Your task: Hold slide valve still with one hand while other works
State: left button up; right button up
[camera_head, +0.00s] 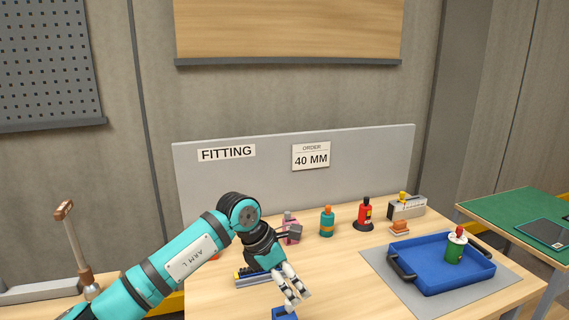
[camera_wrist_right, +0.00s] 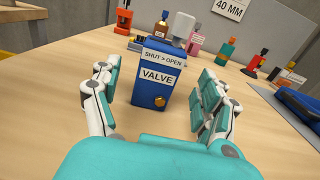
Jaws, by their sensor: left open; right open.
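The slide valve (camera_wrist_right: 155,84) is an upright blue block in the right wrist view, marked SHUT > OPEN and VALVE, with a brass knob low on its front. My right gripper (camera_wrist_right: 160,78) is open, with a finger on each side of the valve and gaps between. It is outside the head view. My left gripper (camera_head: 292,291) is open and empty in the head view, low over the table. A blue piece (camera_head: 284,314), probably the valve's top, shows just below its fingers, cut by the picture edge. I cannot tell whether they touch.
Behind stand a pink bottle (camera_head: 291,229), a teal bottle (camera_head: 327,222) and a red bottle (camera_head: 365,214). At right, a blue tray (camera_head: 440,284) on a grey mat holds a green container (camera_head: 455,248). A blue-and-grey bar (camera_head: 255,277) lies beside my left wrist.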

jog(key=shift+s+d, duration=0.2)
jog(key=shift+s, duration=0.35)
jog(key=shift+o, duration=0.2)
jog(key=o, duration=0.4)
